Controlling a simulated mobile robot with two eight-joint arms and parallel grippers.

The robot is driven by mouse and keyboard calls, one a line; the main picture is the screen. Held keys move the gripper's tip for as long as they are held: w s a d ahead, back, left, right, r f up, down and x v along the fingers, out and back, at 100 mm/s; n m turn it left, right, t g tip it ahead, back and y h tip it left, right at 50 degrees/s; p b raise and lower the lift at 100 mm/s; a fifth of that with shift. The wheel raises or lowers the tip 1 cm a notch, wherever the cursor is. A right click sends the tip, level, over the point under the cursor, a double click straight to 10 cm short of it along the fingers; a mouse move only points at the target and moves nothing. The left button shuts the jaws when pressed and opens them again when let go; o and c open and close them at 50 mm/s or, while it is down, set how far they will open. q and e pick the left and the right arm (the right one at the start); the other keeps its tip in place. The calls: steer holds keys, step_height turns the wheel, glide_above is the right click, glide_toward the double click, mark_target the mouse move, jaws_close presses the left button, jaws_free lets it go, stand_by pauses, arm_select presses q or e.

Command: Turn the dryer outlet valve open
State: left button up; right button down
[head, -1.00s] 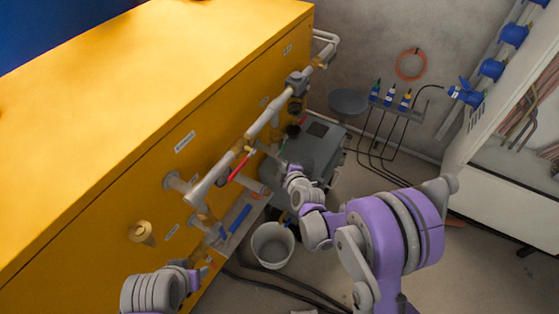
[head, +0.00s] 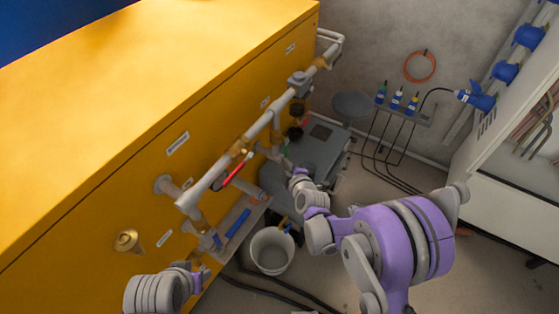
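A grey pipe (head: 262,122) runs along the front of the yellow cabinet. A valve with a long red lever (head: 236,170) and a brass body sits on it; the lever lies roughly along the pipe. Other small red and green handles show farther along. The labels are too small to read, so I cannot tell which is the dryer outlet valve. My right gripper (head: 289,167) is right of the red lever, apart from it in the picture; its fingers are too small to judge. My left gripper (head: 199,270) is low by the cabinet front, its fingers mostly hidden by its wrist.
The yellow cabinet (head: 130,110) fills the left, with a brass fitting (head: 128,241) on its front. A white bucket (head: 272,250) stands on the floor below the pipes. A grey machine (head: 322,150) is behind my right wrist. Dark hoses cross the floor.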

arm_select(q)
steer(key=shift+r, duration=0.1)
arm_select(e)
steer(key=shift+r, duration=0.15)
arm_select(q)
steer(key=shift+r+p, duration=0.45)
steer(key=shift+p, duration=0.05)
arm_select(e)
steer(key=shift+r, duration=0.7)
steer(key=shift+s+a+f, duration=0.1)
